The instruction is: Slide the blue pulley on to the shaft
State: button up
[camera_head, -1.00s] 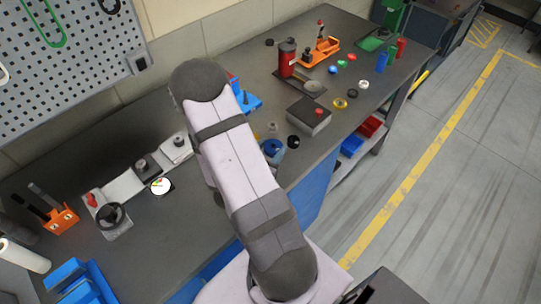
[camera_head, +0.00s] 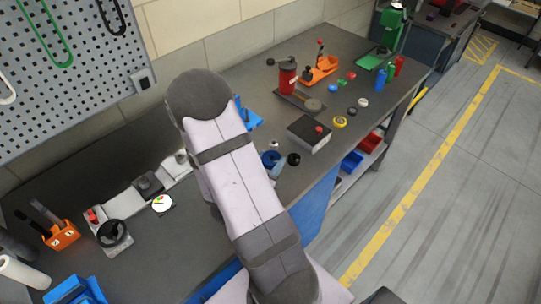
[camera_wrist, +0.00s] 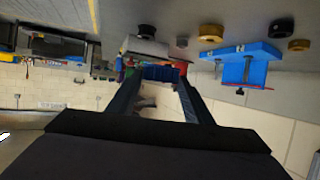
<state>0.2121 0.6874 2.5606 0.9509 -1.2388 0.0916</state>
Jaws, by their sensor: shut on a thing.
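In the wrist view my gripper (camera_wrist: 158,77) has its two dark fingers closed on a blue piece, the blue pulley (camera_wrist: 162,73), at their tips. In the head view a round blue part (camera_head: 270,158) shows at the right edge of my arm, partly hidden; it looks like the same pulley. My arm hides the gripper there. I cannot pick out the shaft with certainty in either view.
A black ring (camera_head: 293,159) lies beside the pulley. A blue fixture (camera_wrist: 247,65) shows in the wrist view.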

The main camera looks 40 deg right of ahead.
jog(key=shift+a+f+p, duration=0.1)
jog(key=shift+a+p, duration=0.15)
jog(key=shift+p, duration=0.05)
jog(key=w+d+r+p, duration=0.1)
jog(key=w+r, duration=0.1)
jog(key=w, duration=1)
jog(key=w+d+r+p, duration=0.1)
jog(key=w+r, duration=0.1)
jog(key=w, duration=1.1)
jog(key=shift+w+d+r+p, duration=0.25)
jog(key=shift+w+p, duration=0.05)
jog(key=shift+p, duration=0.1)
jog(key=shift+f+b, duration=1.3)
jog(key=shift+f, duration=0.85)
jog(key=shift+f+b, duration=0.7)
jog(key=shift+f, duration=0.45)
